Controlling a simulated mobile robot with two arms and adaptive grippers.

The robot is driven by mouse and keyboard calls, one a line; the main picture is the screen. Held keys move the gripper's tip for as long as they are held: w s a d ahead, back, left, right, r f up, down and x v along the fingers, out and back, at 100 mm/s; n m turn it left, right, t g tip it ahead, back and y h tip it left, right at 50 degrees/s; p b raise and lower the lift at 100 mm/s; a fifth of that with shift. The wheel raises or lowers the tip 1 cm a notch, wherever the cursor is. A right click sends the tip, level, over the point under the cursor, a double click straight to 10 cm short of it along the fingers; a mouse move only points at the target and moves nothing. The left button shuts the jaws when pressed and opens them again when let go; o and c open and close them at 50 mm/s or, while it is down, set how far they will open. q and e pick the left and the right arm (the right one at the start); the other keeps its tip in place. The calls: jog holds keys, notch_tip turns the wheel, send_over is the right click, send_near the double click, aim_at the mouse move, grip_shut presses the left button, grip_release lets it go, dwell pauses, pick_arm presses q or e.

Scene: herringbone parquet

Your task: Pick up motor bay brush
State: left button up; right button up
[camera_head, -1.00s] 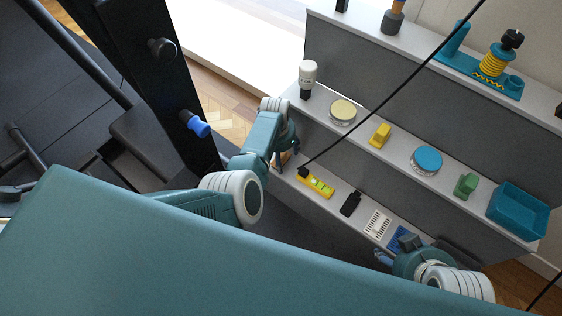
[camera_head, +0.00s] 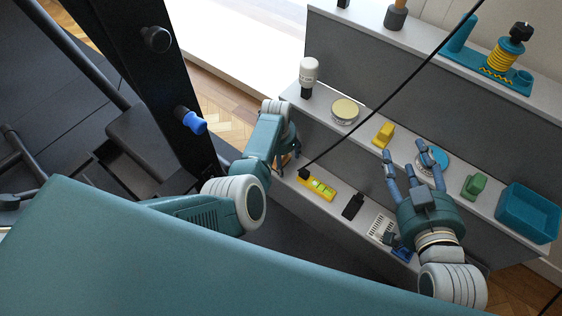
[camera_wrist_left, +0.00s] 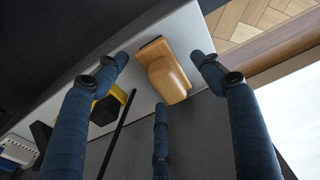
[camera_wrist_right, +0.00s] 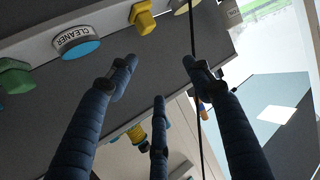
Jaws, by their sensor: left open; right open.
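A wooden-handled brush (camera_wrist_left: 168,78) with a dark base lies on the lower shelf; it is the only brush-like thing I see. In the head view only a small orange-brown part (camera_head: 284,160) shows beside my left gripper (camera_head: 288,152). In the left wrist view, my left gripper (camera_wrist_left: 160,75) is open, with its fingers spread around the brush and apparently apart from it. My right gripper (camera_head: 411,153) is open and empty, near the blue-topped cleaner tin (camera_head: 438,158) on the middle shelf. Its spread fingers also show in the right wrist view (camera_wrist_right: 160,72).
The lower shelf holds a yellow level (camera_head: 318,188), a black bottle-like item (camera_head: 353,206) and a white slotted item (camera_head: 379,228). The middle shelf holds a yellow block (camera_head: 383,135), a green block (camera_head: 473,187) and a teal bin (camera_head: 528,212).

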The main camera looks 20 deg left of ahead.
pick_arm(q)
jog(key=shift+f+b, duration=0.4)
jog(key=shift+f, duration=0.05)
pick_arm(e)
notch_tip(320, 180, up, 6)
jog(key=w+a+t+y, duration=0.1)
jog(key=t, duration=0.2)
jog(key=shift+w+r, duration=0.2)
jog(key=shift+w, duration=0.05)
pick_arm(q)
jog(key=shift+c, duration=0.3)
pick_arm(e)
jog(key=shift+a, duration=0.1)
pick_arm(q)
jog(key=c, duration=1.2)
